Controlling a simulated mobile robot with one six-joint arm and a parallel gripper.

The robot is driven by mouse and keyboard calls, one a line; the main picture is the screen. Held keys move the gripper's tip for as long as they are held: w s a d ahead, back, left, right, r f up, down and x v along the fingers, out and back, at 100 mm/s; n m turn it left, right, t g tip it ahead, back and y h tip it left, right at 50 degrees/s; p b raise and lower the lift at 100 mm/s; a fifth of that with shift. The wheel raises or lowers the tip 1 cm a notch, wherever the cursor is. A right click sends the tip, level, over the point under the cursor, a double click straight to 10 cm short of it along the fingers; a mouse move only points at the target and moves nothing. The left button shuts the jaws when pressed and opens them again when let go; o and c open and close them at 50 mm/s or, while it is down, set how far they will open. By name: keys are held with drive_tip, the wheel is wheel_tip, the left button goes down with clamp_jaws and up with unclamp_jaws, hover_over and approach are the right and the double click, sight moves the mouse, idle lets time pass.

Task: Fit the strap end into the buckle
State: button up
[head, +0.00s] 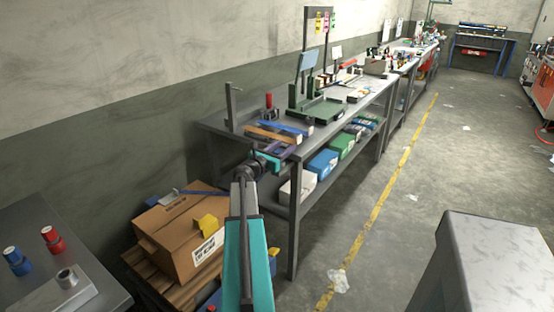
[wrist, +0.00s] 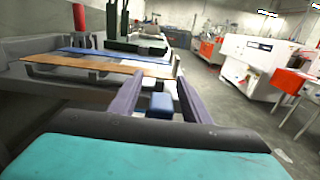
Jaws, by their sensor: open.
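A narrow blue strap (head: 205,193) lies across the top of the cardboard box at the lower left; a small grey piece (head: 168,197) at its left end may be the buckle, but I cannot tell. On the near bench lies a blue strip (head: 286,127), also in the wrist view (wrist: 115,54), beside an orange-brown strip (head: 263,133), also in the wrist view (wrist: 95,64). My gripper (head: 288,148) is by the bench's front edge, its purple fingers apart with nothing held in the wrist view (wrist: 159,82). A blue block shows between the fingers, apparently beyond them.
The cardboard box (head: 176,236) sits on a wooden pallet. The bench (head: 214,124) bears a red-topped item (head: 269,101) and a green stand (head: 318,110); colored boxes fill its lower shelf. A grey table (head: 40,218) stands left.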

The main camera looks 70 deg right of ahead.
drive_tip(key=shift+c, duration=0.3)
clamp_jaws()
drive_tip(key=shift+r, duration=1)
drive_tip(key=s+a+r+b, duration=0.2)
drive_tip(key=s+a+b, duration=0.2)
drive_tip(key=s+a, duration=0.4)
drive_tip(key=a, duration=0.2)
drive_tip(key=shift+s+a+r+b, duration=0.2)
drive_tip(key=shift+s+a+b, duration=0.1)
drive_tip(key=shift+a+b, duration=0.05)
drive_tip(key=shift+s+a+b, duration=0.2)
drive_tip(key=shift+b, duration=1.05)
